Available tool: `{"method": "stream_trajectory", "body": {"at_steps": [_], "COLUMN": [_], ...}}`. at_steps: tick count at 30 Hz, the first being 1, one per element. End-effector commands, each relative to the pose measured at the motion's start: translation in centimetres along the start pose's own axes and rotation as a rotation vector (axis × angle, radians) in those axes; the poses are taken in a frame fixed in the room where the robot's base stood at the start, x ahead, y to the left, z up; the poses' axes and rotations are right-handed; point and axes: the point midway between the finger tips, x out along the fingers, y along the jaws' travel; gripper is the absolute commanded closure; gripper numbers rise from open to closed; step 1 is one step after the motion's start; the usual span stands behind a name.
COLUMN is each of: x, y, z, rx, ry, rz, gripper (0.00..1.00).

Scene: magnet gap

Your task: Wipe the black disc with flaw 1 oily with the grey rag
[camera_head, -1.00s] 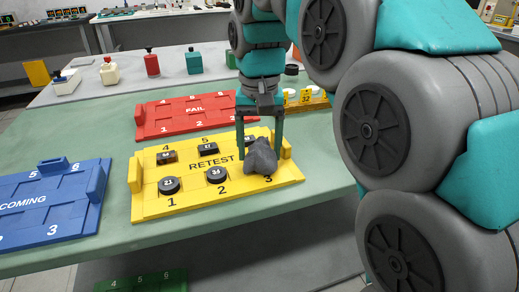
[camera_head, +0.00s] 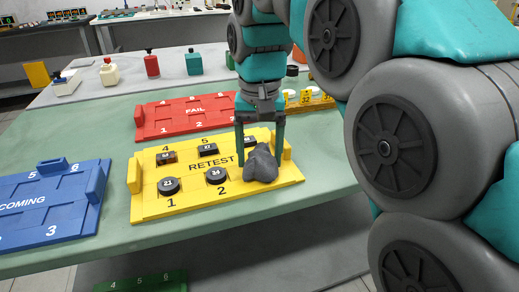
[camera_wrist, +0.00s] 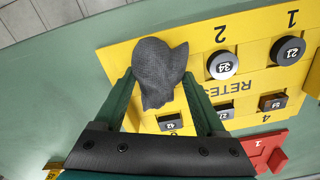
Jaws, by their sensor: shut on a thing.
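The grey rag (camera_head: 262,164) is crumpled between the fingers of my gripper (camera_head: 259,150), which is shut on it. It lies over the slot 3 area of the yellow RETEST tray (camera_head: 285,181) and hides that slot. The wrist view shows the rag (camera_wrist: 157,68) between the green fingers too. Two round discs sit in slots 1 and 2: disc 21 (camera_head: 169,186) and disc 34 (camera_head: 216,175). Disc 34 (camera_wrist: 222,66) looks shiny-sided in the wrist view, disc 21 (camera_wrist: 288,51) darker. I cannot read any flaw marking, nor tell whether a disc is under the rag.
Dark rectangular blocks sit in slots 4 (camera_head: 167,157), 5 (camera_head: 208,149) and 6 (camera_head: 250,141). A red FAIL tray (camera_head: 180,130) is behind, a blue INCOMING tray (camera_head: 75,205) at left. Bottles stand farther back. The green table (camera_head: 110,130) between trays is clear.

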Motion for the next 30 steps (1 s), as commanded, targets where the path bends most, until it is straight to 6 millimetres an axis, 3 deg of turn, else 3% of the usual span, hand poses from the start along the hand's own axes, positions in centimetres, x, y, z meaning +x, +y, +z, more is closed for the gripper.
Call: {"method": "stream_trajectory", "body": {"at_steps": [11, 30], "x": [0.1, -0.1], "y": [0.0, 0.0], "z": [0.1, -2.7], "rx": [0.000, 0.000], "ry": [-0.003, 0.001], "rz": [0.001, 0.001], "gripper": [0.82, 0.82]}}
